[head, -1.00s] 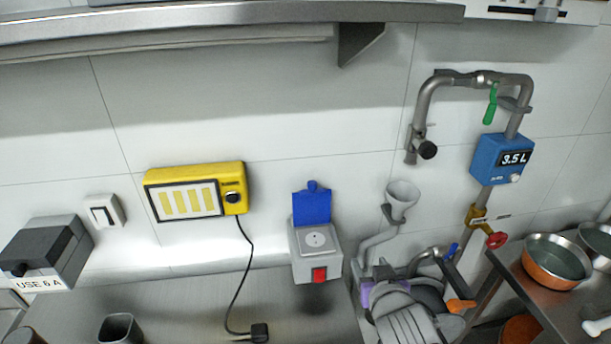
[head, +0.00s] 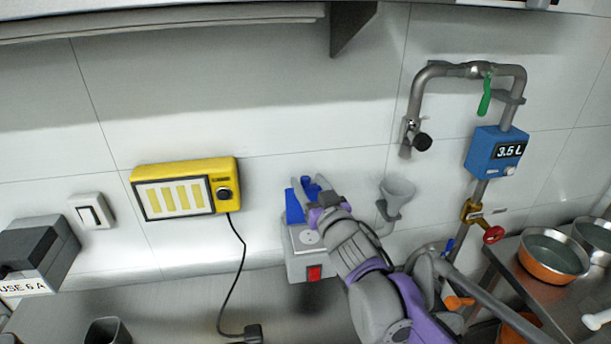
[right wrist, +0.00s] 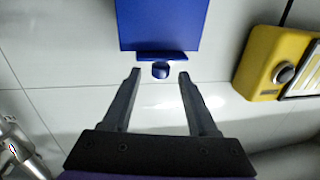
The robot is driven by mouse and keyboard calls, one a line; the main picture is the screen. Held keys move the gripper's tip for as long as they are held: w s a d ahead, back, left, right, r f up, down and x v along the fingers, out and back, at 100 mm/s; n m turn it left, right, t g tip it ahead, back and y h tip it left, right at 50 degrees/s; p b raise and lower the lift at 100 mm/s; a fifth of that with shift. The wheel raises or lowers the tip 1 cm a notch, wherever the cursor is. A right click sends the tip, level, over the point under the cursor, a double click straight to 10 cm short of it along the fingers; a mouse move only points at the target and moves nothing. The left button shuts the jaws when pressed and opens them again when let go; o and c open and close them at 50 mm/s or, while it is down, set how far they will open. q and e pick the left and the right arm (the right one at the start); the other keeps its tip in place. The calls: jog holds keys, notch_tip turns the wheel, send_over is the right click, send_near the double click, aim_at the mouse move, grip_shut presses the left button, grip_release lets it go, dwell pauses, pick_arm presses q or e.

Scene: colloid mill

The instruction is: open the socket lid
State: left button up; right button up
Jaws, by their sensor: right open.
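The blue socket lid (head: 294,209) stands raised against the wall above the grey socket box (head: 300,268), whose round socket face is uncovered. A red switch (head: 314,273) is on the box's lower front. My right gripper (head: 314,188) is at the lid's top edge and hides part of the lid. In the right wrist view, the lid (right wrist: 160,25) shows its small rounded tab between the fingertips of my open right gripper (right wrist: 160,74), with a gap on each side. My left gripper is not in view.
A yellow box (head: 187,189) with a black knob hangs on the wall at left, its cable running down to a black plug (head: 252,332). A funnel (head: 398,190) and pipework with a blue meter (head: 496,152) stand to the right. Pans sit on the right-hand table.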

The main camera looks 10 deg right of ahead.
jog(key=shift+w+a, duration=0.25)
jog(key=shift+w, duration=1.05)
grip_shut()
jog(key=shift+s, duration=0.1)
dwell(0.4)
